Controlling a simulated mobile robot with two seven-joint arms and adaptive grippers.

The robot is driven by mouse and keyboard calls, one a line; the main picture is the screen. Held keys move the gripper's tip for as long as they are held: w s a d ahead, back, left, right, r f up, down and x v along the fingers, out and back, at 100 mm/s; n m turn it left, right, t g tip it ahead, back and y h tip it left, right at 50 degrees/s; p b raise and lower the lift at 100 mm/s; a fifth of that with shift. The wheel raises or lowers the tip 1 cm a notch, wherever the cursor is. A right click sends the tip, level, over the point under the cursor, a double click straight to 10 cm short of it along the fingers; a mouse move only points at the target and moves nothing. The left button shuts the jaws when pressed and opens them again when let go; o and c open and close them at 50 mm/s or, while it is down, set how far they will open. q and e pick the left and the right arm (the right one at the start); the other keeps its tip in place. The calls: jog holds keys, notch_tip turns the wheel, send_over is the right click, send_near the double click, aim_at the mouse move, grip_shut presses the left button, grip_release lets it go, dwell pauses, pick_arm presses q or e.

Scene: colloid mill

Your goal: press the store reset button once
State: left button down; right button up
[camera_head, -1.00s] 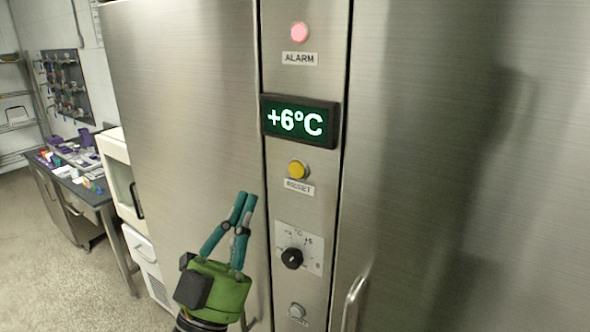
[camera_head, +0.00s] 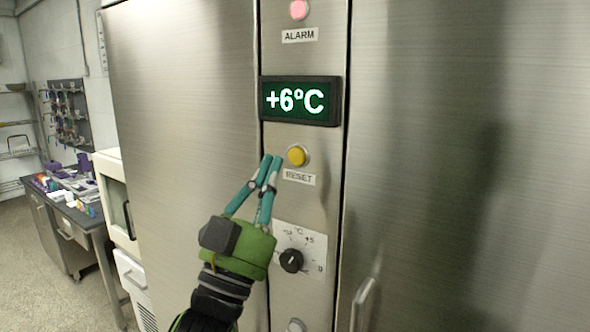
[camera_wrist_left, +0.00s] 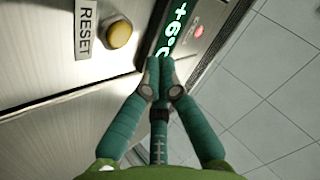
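The yellow reset button (camera_head: 297,156) sits in a round metal collar on the steel panel, above a RESET label (camera_head: 299,177). In the left wrist view the button (camera_wrist_left: 118,34) is at the upper left, beside its label (camera_wrist_left: 86,28). My left gripper (camera_head: 270,160) is in front of the panel, its fingertips just left of the button in the head view. Its teal fingers are closed together with nothing between them. In the wrist view the fingertips (camera_wrist_left: 159,66) appear apart from the button. My right gripper is not in view.
Above the button are a +6°C display (camera_head: 300,100) and a lit pinkish alarm lamp (camera_head: 299,10). Below is a black dial (camera_head: 291,261). A door handle (camera_head: 362,304) stands out at the lower right. A bench (camera_head: 75,215) with small items is at the far left.

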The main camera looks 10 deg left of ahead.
pick_arm(q)
jog(key=shift+w+d, duration=0.3)
jog(key=shift+w, duration=0.4)
jog(key=shift+w+d, duration=0.25)
jog(key=shift+w, duration=0.4)
jog(key=shift+w, duration=0.1)
dwell(0.4)
jog(key=shift+w+d, duration=0.15)
jog(key=shift+w, duration=0.15)
jog(key=shift+w+d, duration=0.1)
jog(key=shift+w, duration=0.25)
dwell(0.7)
jog(key=shift+s+a, duration=0.25)
jog(key=shift+s, duration=0.5)
jog(key=s, duration=0.1)
jog(key=s+a, duration=0.1)
jog(key=s, duration=0.1)
jog(key=s+p, duration=0.1)
jog(key=shift+s+a, duration=0.3)
jog(key=shift+a, duration=0.05)
